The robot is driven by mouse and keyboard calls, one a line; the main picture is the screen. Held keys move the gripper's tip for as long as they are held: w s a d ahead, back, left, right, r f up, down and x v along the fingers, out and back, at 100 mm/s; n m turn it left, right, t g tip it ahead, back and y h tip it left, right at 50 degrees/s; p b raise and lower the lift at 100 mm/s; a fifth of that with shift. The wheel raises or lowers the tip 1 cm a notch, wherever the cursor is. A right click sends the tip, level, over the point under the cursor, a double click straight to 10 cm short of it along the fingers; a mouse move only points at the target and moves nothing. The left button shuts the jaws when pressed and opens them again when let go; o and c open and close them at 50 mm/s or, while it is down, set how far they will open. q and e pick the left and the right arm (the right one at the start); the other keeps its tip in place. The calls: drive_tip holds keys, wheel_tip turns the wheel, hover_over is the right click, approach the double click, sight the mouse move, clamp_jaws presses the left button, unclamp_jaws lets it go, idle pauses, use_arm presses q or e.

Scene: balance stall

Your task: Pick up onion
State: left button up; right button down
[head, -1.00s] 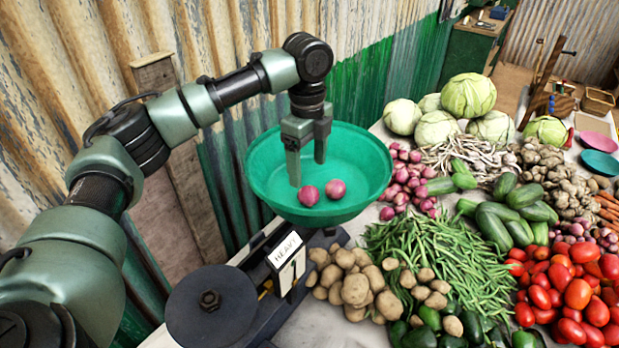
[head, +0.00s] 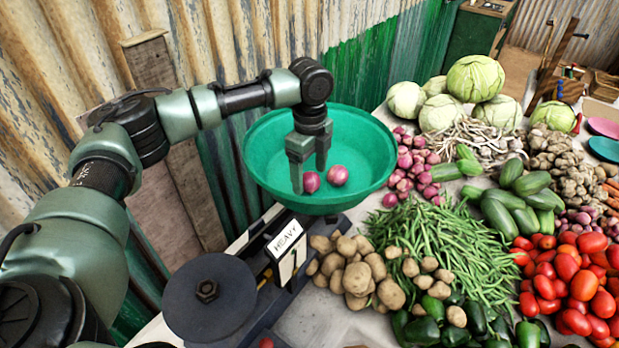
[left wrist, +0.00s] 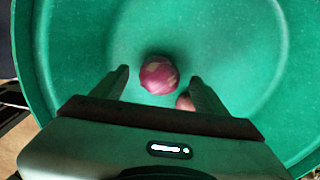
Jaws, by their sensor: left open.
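Two red-purple onions lie in the green scale pan (head: 262,165): a left onion (head: 311,182) and a right onion (head: 338,175). My left gripper (head: 309,179) points down into the pan, open and empty, with its fingertips beside the left onion. In the left wrist view, one onion (left wrist: 159,75) lies between the two open fingers (left wrist: 160,77), with a gap on both sides. The other onion (left wrist: 185,101) is partly hidden by the right finger there. My right gripper is not in view.
The pan's raised rim surrounds the gripper. The scale's "HEAVY" sign (head: 286,241) and dark round plate (head: 209,297) stand in front. A pile of onions (head: 412,168), potatoes (head: 352,268) and green beans (head: 440,245) lie to the right. A corrugated wall (head: 240,50) is behind.

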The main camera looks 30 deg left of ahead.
use_arm(q)
drive_tip(key=shift+f, duration=0.5)
drive_tip(key=shift+c, duration=0.3)
